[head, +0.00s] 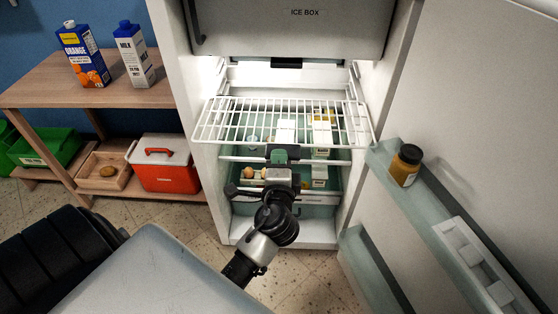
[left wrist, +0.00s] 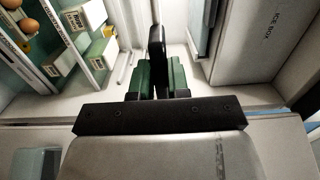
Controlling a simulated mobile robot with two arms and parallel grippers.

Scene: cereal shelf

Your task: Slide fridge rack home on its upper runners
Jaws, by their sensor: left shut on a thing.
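The white wire rack (head: 230,142) lies about level in the open fridge (head: 207,165), its front part sticking out past the opening. My left gripper (head: 283,156) is shut on the middle of the rack's front edge. White ledges (head: 352,82) run along the inner side walls near the rack's back. I cannot tell whether the rack's sides rest on them. My right gripper is not in view.
The ice box (head: 300,22) is above the rack. Food and cartons (head: 321,135) stand on levels below it. The open door (head: 470,110), with a jar (head: 405,165) on its shelf, is at the right. A wooden shelf (head: 40,88) stands left.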

